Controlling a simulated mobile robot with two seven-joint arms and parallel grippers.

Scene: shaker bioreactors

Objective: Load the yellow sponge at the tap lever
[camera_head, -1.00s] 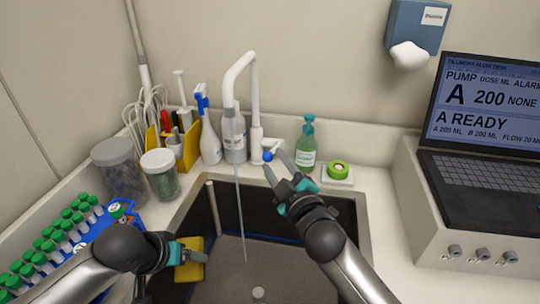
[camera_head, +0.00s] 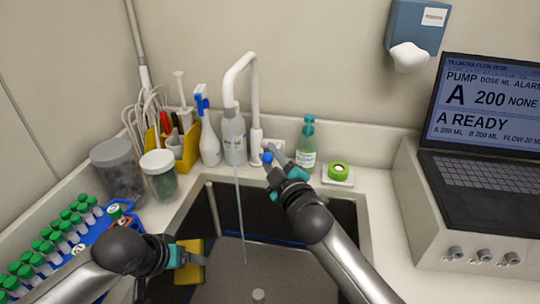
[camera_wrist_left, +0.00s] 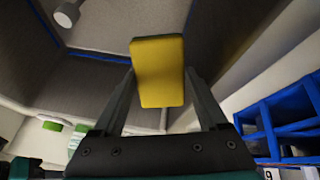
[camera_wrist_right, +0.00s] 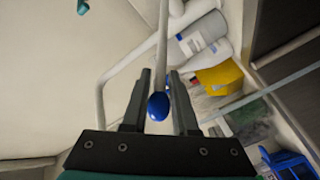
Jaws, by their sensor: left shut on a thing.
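The yellow sponge (camera_head: 191,270) is held in my left gripper (camera_head: 183,257) over the left side of the sink; the left wrist view shows the sponge (camera_wrist_left: 158,72) upright between both fingers. The white tap (camera_head: 254,110) stands behind the sink, with a thin stream falling from its spout. Its lever ends in a blue knob (camera_head: 267,157). My right gripper (camera_head: 272,160) is at this lever. In the right wrist view the blue knob (camera_wrist_right: 158,106) lies between its close-set fingers; whether they touch it I cannot tell.
A green soap bottle (camera_head: 306,145) and a green tape roll (camera_head: 339,169) stand right of the tap. Spray and wash bottles (camera_head: 209,140), jars (camera_head: 160,176) and a blue tube rack (camera_head: 98,225) crowd the left. The sink basin (camera_head: 270,268) is largely open.

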